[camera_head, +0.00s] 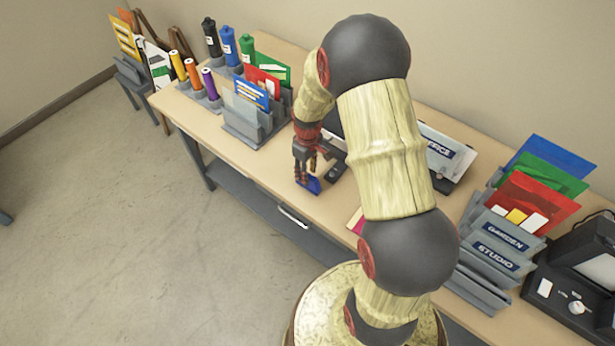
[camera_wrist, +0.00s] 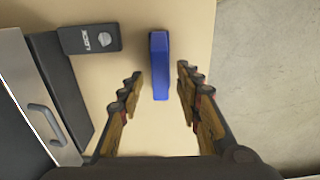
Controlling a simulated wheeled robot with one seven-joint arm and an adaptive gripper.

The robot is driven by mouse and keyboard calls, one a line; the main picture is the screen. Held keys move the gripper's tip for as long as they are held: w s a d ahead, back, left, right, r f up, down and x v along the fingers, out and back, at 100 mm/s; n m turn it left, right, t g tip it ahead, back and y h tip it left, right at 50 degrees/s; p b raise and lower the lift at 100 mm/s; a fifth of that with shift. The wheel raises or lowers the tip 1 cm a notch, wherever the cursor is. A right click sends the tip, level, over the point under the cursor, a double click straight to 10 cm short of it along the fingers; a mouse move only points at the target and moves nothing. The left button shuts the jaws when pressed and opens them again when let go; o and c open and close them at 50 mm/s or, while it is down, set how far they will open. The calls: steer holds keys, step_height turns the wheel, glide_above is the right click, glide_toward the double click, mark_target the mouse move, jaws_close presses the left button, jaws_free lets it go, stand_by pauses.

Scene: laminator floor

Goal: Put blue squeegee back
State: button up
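The blue squeegee (camera_wrist: 160,65) lies on the bare tabletop in the wrist view, its long side running up and down the picture. It also shows in the head view as a small blue piece (camera_head: 313,186) right below my gripper (camera_head: 306,176), near the table's front edge. In the wrist view my gripper (camera_wrist: 160,78) is open, with one finger on each side of the squeegee. Gaps show between the squeegee and both fingers. My gripper points down at the table. In the head view the fingers partly hide the squeegee.
A dark labelled box (camera_wrist: 89,39) and a grey machine with a handle (camera_wrist: 45,120) lie left of the squeegee in the wrist view. A grey card rack (camera_head: 240,130) stands left of my gripper. Upright colored bottles (camera_head: 228,46) stand behind. Labelled folders (camera_head: 497,255) stand at right.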

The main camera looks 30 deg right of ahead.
step_height(320, 180, up, 8)
steer(key=shift+r+p, duration=0.15)
steer(key=shift+p, duration=0.2)
steer(key=s+a+r+m+t, duration=0.1)
steer(key=s+a+r, duration=0.3)
steer(key=r, duration=0.4)
steer(key=s+a+r+m+t, duration=0.1)
steer(key=s+a+r+t, duration=0.2)
steer(key=r, duration=0.5)
steer(key=s+a+r+m, duration=0.1)
steer(key=s+a+r, duration=0.35)
steer(key=r, duration=0.35)
steer(key=s+a+r+m+t, duration=0.1)
steer(key=s+a+r, duration=0.1)
steer(key=s, duration=0.7)
steer(key=shift+a+r+t, duration=0.3)
steer(key=shift+r, duration=0.15)
steer(key=shift+f, duration=0.15)
step_height(320, 180, down, 8)
steer(key=b, duration=0.8)
steer(key=shift+f+b, duration=0.15)
steer(key=shift+b, duration=0.2)
steer(key=shift+c, duration=0.5)
